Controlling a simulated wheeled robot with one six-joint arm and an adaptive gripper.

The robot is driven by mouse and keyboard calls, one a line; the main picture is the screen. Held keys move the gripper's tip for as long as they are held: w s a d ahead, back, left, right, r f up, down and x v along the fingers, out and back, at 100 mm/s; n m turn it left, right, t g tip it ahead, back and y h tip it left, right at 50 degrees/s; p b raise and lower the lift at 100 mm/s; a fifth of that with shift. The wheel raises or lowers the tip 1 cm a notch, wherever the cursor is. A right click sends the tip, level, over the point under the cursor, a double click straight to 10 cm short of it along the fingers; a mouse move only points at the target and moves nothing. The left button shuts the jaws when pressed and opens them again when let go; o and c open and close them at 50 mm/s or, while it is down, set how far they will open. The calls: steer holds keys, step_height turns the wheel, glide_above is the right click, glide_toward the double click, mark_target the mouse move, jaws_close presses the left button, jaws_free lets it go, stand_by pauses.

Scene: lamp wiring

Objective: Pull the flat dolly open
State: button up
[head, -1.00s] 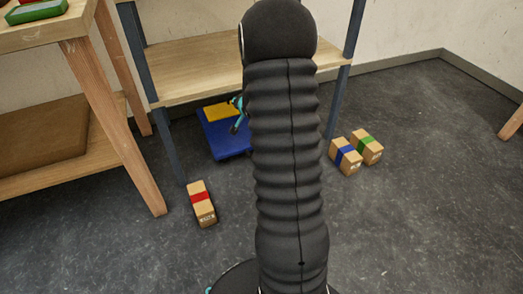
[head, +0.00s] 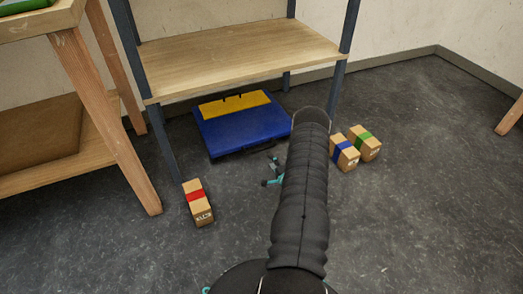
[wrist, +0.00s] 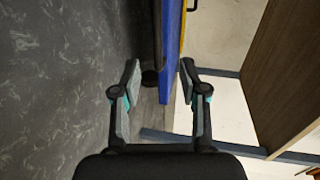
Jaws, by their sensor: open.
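The flat dolly is a low blue platform (head: 243,133) with a yellow strip (head: 233,104) along its back. It lies on the floor under the wooden shelf, with a dark part along its front edge. My gripper (head: 272,169) is low over the floor, just in front of the dolly's front right part, partly hidden by my arm. In the wrist view my gripper (wrist: 160,64) is open, its two fingers apart. The dolly's blue edge (wrist: 173,45) runs between the fingertips' directions. A dark round part shows beside it. I cannot tell whether anything touches.
The shelf board (head: 235,55) stands above the dolly on dark posts. A red-banded box (head: 198,206) lies front left; blue-banded (head: 344,152) and green-banded (head: 365,143) boxes lie right. A wooden table leg (head: 110,125) is at left. The floor in front is mostly clear.

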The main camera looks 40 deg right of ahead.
mark_target(261, 149)
steer(key=x, duration=0.4)
steer(key=b+x, duration=0.1)
steer(key=x, duration=0.8)
steer(key=shift+w+f+b, duration=0.2)
steer(key=shift+f+b, duration=0.15)
steer(key=shift+b, duration=0.05)
jaws_close()
